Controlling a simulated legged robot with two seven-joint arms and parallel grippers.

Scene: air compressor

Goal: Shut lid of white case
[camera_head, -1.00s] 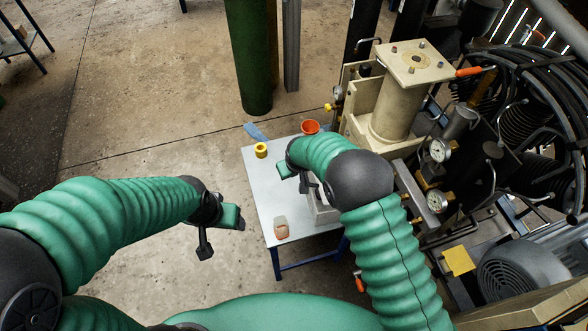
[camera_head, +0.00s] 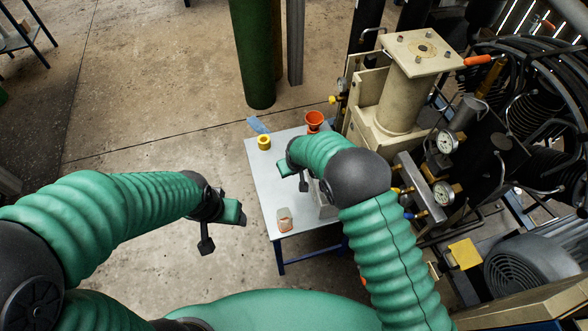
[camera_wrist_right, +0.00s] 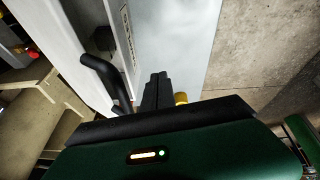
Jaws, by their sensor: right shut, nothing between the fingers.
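The white case (camera_head: 327,210) stands on the small table, mostly hidden behind my right arm in the head view. In the right wrist view, the white case (camera_wrist_right: 52,28) fills the upper left, with a black handle (camera_wrist_right: 106,80) beside dark lettering on its edge. I cannot tell how far its lid is open. My right gripper (camera_head: 303,186) is over the table beside the case. Its black fingers (camera_wrist_right: 156,90) are together and empty, just right of the handle in the picture. My left gripper (camera_head: 207,245) hangs over the floor left of the table; its finger gap cannot be made out.
The table (camera_head: 268,190) also holds a yellow roll (camera_head: 264,142), an orange cup (camera_head: 314,121) and a small pinkish block (camera_head: 284,219). Compressor machinery (camera_head: 405,95) stands close on the right. A green cylinder (camera_head: 255,60) stands behind. Floor on the left is free.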

